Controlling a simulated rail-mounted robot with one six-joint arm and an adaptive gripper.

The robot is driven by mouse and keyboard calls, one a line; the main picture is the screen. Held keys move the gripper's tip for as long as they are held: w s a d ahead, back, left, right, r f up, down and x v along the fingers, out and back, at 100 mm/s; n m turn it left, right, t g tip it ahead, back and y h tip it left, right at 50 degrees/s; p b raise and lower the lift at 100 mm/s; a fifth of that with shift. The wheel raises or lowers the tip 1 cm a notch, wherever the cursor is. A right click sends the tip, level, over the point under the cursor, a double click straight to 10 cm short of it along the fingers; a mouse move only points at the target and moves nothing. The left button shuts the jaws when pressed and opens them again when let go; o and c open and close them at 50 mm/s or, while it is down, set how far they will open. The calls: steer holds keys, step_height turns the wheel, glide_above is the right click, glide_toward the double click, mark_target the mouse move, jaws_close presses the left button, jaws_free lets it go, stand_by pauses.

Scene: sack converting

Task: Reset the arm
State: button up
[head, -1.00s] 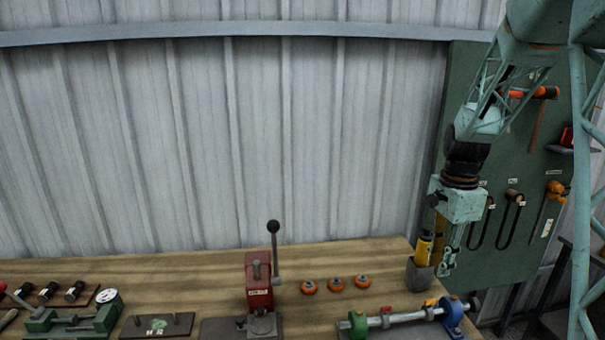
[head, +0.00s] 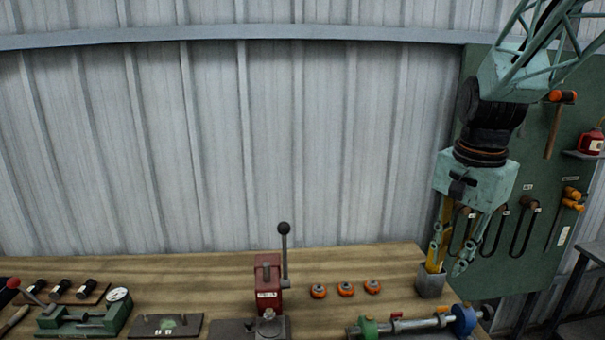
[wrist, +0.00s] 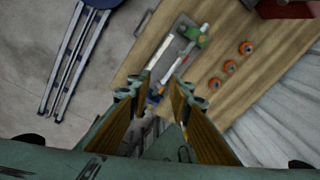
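My gripper (head: 449,264) hangs pointing down at the right end of the workbench (head: 220,262), in front of the green tool board (head: 510,240). Its two fingers are apart, with nothing seen between them. In the wrist view my gripper (wrist: 160,92) also shows as open, with brown pads on the inner sides of the fingers.
A red lever press (head: 267,285), three orange rings (head: 345,289) and a roller fixture (head: 410,324) stand on the bench. Blue rails (wrist: 75,55) lie beyond the bench in the wrist view.

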steer(key=s+a+r+n+t, duration=0.1)
steer(key=s+a+n, duration=0.2)
steer(key=s, duration=0.6)
steer(key=s+a+r+n+t+b, duration=0.1)
steer(key=s+a+n, duration=0.3)
steer(key=s, duration=0.6)
steer(key=s+a+r+n+b, duration=0.1)
steer(key=s+a+r+n, duration=0.2)
steer(key=s, duration=0.7)
steer(key=shift+s+a+r+n+t, duration=0.15)
steer(key=shift+a+n+t, duration=0.2)
steer(key=shift+n, duration=0.35)
steer(key=shift+d, duration=0.15)
